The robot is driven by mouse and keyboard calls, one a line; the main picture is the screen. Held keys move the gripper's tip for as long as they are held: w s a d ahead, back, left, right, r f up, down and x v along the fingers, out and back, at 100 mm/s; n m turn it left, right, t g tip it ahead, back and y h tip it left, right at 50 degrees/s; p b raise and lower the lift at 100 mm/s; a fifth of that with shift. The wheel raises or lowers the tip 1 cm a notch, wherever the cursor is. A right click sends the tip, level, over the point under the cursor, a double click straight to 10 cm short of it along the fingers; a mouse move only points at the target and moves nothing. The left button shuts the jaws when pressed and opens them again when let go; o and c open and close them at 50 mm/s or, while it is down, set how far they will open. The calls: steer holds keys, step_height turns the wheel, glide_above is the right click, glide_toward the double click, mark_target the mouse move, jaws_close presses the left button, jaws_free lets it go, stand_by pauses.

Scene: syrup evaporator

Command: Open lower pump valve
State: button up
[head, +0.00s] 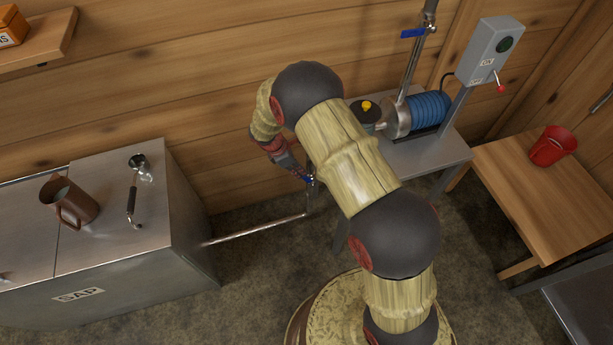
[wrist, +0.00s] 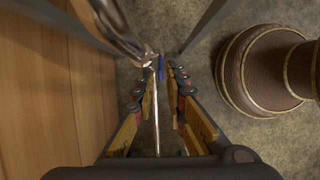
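The lower pump valve has a blue handle (head: 309,181) on the metal pipe low in front of the pump stand. In the wrist view the blue handle (wrist: 161,68) appears edge-on, as a thin strip between my fingertips. My gripper (head: 301,174) reaches down to it from the upper left. In the wrist view my gripper (wrist: 161,76) is open, with its fingers on either side of the handle. I cannot tell whether either finger touches it. My arm hides part of the pipe and the pump stand in the head view.
A blue pump (head: 430,110) sits on a metal stand (head: 425,152). An upper valve with another blue handle (head: 412,33) is above it. A SAP tank (head: 120,275) stands left, with a pipe (head: 255,229) running from it. A wooden table (head: 550,195) with a red bucket (head: 553,146) stands right.

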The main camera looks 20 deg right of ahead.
mark_target(306, 177)
steer(key=b+x, duration=0.2)
steer(key=x, duration=0.5)
steer(key=shift+c, duration=1)
jaws_close()
steer(key=shift+d+r+y+p, duration=0.25)
steer(key=shift+y+p, duration=0.15)
steer(key=shift+p, duration=0.95)
steer(key=shift+f+y, duration=0.15)
steer(key=shift+y, duration=0.15)
